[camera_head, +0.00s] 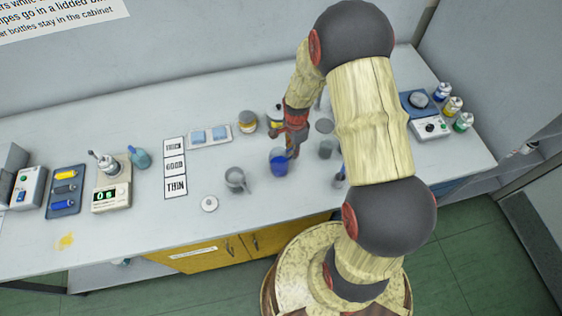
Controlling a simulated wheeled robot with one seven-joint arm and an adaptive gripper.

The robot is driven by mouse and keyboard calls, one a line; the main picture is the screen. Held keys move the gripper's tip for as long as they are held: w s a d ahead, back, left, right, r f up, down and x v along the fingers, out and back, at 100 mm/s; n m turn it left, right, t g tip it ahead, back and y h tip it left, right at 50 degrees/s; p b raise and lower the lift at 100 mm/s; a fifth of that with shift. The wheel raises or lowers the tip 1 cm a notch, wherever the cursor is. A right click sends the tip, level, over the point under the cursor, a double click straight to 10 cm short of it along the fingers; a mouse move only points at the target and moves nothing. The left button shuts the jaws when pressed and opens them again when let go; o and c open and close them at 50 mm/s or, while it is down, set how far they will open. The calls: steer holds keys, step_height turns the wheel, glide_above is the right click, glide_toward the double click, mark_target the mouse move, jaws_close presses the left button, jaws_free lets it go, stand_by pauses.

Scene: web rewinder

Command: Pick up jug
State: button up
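A grey jug-like vessel (235,179) with what looks like a handle stands on the white bench, left of my arm. A blue vessel (278,162) stands to its right, nearer my gripper. I cannot tell for sure which of the two is the jug. My gripper (292,152) points down just right of the blue vessel, its fingers close beside or over its edge. Whether it touches the vessel, and whether the fingers are open or shut, is too small to tell.
Grey cups (325,148) stand partly behind my arm. A white disc (209,203) lies near the front. THICK/GOOD/THIN cards (175,167), a teal bottle (140,158) and a scale (111,198) stand left.

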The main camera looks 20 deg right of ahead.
jaws_close()
steer(key=shift+r, duration=0.15)
stand_by(0.5)
steer(key=shift+r, duration=0.95)
steer(key=s+a+r+p, duration=0.3)
steer(key=s+r, duration=0.7)
steer(key=s, duration=0.3)
steer(key=shift+s+a+r, duration=0.15)
steer(key=shift+a+r, duration=0.2)
steer(key=shift+r, duration=0.05)
